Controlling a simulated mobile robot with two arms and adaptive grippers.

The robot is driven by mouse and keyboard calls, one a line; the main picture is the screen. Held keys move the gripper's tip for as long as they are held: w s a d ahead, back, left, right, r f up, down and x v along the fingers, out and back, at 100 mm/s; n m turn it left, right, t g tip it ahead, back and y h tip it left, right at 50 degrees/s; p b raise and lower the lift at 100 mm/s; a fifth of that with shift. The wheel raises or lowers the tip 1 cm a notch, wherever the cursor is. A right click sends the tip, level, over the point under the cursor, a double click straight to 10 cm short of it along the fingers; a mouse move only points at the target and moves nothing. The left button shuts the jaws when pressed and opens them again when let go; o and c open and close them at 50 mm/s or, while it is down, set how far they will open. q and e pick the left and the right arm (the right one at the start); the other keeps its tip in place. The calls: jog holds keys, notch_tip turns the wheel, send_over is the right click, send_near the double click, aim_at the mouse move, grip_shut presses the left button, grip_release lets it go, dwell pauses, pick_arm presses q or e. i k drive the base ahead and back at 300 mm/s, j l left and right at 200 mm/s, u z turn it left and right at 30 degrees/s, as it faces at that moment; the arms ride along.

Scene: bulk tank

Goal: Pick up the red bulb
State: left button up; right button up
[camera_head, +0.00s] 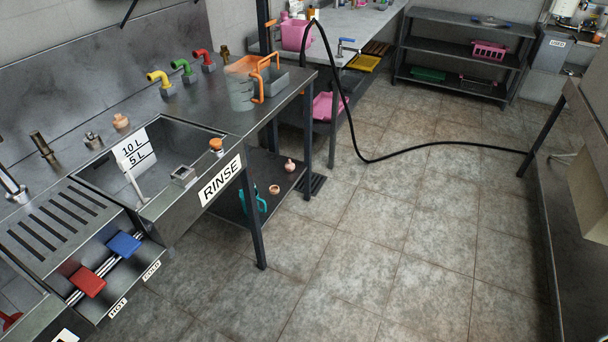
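No bulb of a clear red shows. A salmon-pink bulb-shaped piece (290,165) stands on the lower shelf under the rinse counter, near its right end. A similar salmon piece (121,122) sits on the back edge of the rinse sink. I cannot tell whether either is the red bulb. Neither of my grippers is in view.
The steel rinse counter (205,100) holds an orange-handled jug (241,92) and yellow, green and red taps (203,60). Red (88,282) and blue (124,244) pedals are at lower left. A black hose (440,145) crosses the floor. The middle floor is clear.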

aim_at(290, 166)
jog(key=i+l+u, duration=0.15)
jog(key=i, duration=0.25)
jog(key=i+u, duration=0.1)
jog(key=u, duration=0.45)
